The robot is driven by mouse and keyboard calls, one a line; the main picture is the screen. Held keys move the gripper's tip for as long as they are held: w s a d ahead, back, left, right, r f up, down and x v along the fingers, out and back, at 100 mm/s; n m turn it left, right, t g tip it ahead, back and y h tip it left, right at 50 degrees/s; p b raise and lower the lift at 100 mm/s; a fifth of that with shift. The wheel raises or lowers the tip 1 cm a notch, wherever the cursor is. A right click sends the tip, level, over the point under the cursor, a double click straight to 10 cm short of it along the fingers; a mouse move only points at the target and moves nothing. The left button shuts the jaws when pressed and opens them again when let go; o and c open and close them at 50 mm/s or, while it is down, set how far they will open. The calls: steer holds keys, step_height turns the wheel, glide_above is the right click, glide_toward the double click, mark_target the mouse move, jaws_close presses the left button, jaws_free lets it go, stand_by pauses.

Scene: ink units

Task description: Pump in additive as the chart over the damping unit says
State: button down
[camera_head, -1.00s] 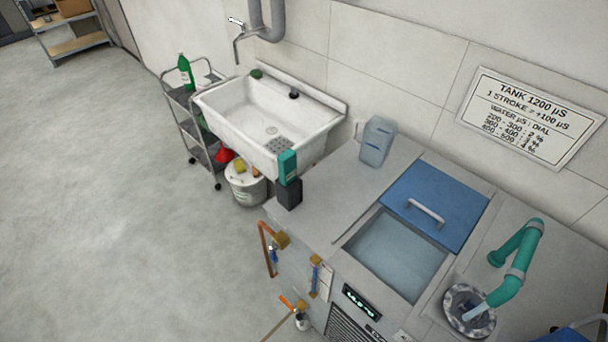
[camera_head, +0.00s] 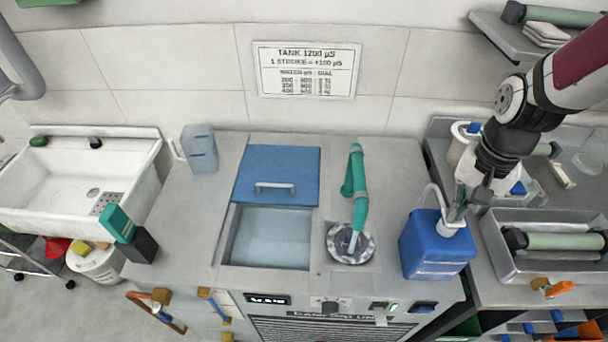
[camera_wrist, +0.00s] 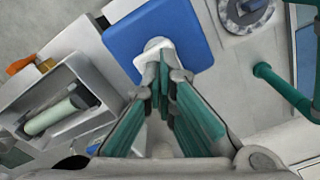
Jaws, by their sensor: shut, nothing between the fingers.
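The chart (camera_head: 305,69) on the wall reads "TANK 1200 µS" and "1 STROKE = +100 µS", with smaller water and dial rows below. The damping unit (camera_head: 222,262) has a half-open blue lid (camera_head: 277,165), water in its tank (camera_head: 270,240) and a small lit display (camera_head: 267,299), its digits too small to read. A blue canister (camera_head: 432,254) with a white pump top (camera_head: 451,229) stands at the unit's right end. My gripper (camera_head: 457,213) is shut and empty, just over the pump top; contact is unclear. The wrist view shows the closed fingers (camera_wrist: 160,82) pointing at the canister (camera_wrist: 180,30).
A teal pipe (camera_head: 359,185) runs into a round drain (camera_head: 351,243) left of the canister. A metal tray (camera_head: 490,238) with a green roller lies to its right. A translucent jug (camera_head: 200,150) stands behind left, and a sink (camera_head: 60,200) is far left.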

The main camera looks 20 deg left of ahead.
stand_by(0.3)
steer(key=shift+r+p, duration=1)
steer(key=shift+r, duration=0.7)
steer(key=shift+f, duration=0.1)
steer(key=shift+f+b, duration=0.6)
steer(key=shift+f, duration=1.05)
steer(key=shift+r, duration=0.1)
steer(key=shift+r+p, duration=0.65)
steer(key=shift+r, duration=0.95)
